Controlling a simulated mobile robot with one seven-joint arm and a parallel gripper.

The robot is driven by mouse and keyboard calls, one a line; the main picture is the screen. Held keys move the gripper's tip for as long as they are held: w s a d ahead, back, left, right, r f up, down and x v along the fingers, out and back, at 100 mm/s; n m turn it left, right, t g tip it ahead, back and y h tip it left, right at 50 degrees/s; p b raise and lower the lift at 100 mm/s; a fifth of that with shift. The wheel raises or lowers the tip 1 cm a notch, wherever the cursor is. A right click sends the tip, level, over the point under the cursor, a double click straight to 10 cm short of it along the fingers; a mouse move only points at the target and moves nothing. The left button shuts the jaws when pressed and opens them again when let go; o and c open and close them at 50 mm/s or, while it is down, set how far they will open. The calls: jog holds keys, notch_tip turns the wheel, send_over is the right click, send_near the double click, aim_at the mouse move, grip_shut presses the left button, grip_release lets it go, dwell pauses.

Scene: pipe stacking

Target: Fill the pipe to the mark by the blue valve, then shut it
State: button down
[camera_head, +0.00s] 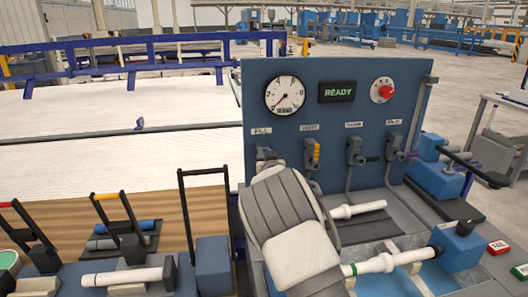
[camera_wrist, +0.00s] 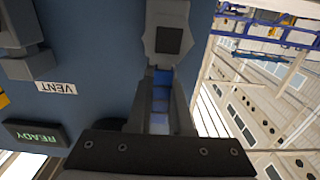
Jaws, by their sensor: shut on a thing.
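A blue valve handle (camera_wrist: 160,98) shows in the wrist view between the two dark fingers of my gripper (camera_wrist: 161,80), which are shut on it. A grey valve body (camera_wrist: 167,38) lies just beyond the fingertips. In the head view the FILL valve (camera_head: 263,152) is partly hidden behind my arm, and the handle and fingertips cannot be seen. A white pipe (camera_head: 376,264) with a green ring lies across the trough at the front right. The mark and the fill level are too small to tell.
The blue panel (camera_head: 340,72) carries a green READY display (camera_head: 337,92) and a red knob (camera_head: 385,91). The VENT valve with a yellow handle (camera_head: 316,152) is close to the right of my arm, with two more valves beyond. Clamp stands fill the lower left.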

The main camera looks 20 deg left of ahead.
jog(key=shift+f, duration=0.1)
dwell(0.3)
jog(key=w+d+f+m+b, duration=0.2)
jog(key=d+f+m+b, duration=0.3)
jog(key=m+b, duration=1.2)
jog(key=shift+w+f+m+b, duration=0.25)
jog(key=shift+m+b, duration=0.15)
jog(key=shift+b, duration=0.55)
jog(key=c, duration=0.8)
grip_release()
jog(key=shift+s, duration=0.1)
jog(key=p+v, duration=0.1)
jog(key=v, duration=1.6)
jog(key=shift+s+p, duration=0.15)
jog(key=shift+p, duration=0.2)
